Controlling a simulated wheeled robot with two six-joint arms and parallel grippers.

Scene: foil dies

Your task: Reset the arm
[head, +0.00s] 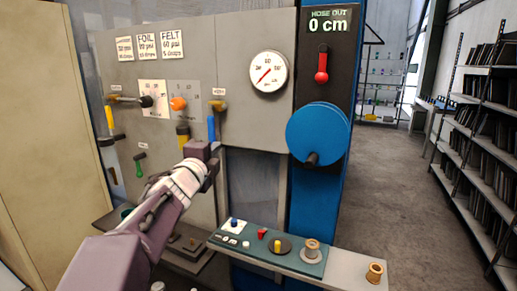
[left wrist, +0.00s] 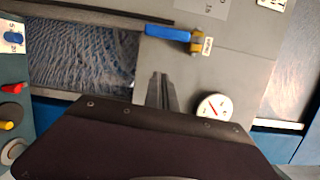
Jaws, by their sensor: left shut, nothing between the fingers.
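My left arm reaches in from the lower left of the head view. Its gripper (head: 203,155) is raised in front of the grey panel (head: 235,50), below the blue-handled valve (head: 211,128). In the left wrist view the fingers (left wrist: 160,92) are together and hold nothing. That view also shows the blue valve handle (left wrist: 168,33) beyond the fingertips and a round white gauge (left wrist: 213,108) to their right. I cannot tell whether the gripper touches the panel. My right gripper is in neither view.
A blue hose reel (head: 318,133) is on the blue column at right. The white dial (head: 268,72) is on the panel. A low ledge holds a teal control plate (head: 262,258) with knobs, and a brass spool (head: 375,273). Shelving (head: 480,130) stands far right; the floor before it is open.

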